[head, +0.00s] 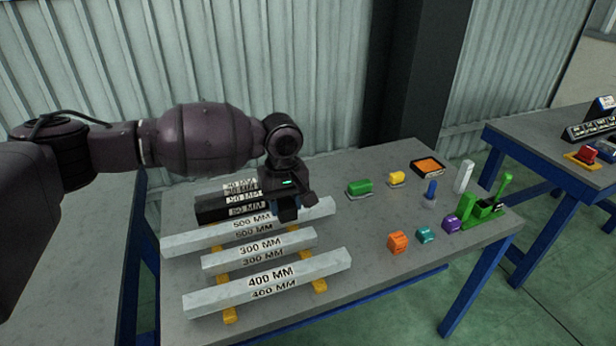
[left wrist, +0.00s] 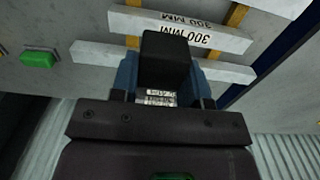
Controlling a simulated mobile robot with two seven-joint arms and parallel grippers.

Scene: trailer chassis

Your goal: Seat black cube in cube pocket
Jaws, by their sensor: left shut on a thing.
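My left gripper (head: 290,210) points down above the right end of the far 500 MM bar. In the left wrist view, its blue-grey fingers (left wrist: 128,76) are shut on the black cube (left wrist: 165,58), which sticks out past the fingertips. I cannot make out the cube pocket in either view. My right gripper is not in view.
Pale bars marked 500 MM, 300 MM (head: 262,248) and 400 MM (head: 265,282) lie on yellow supports. A black labelled block (head: 222,210) is behind them.

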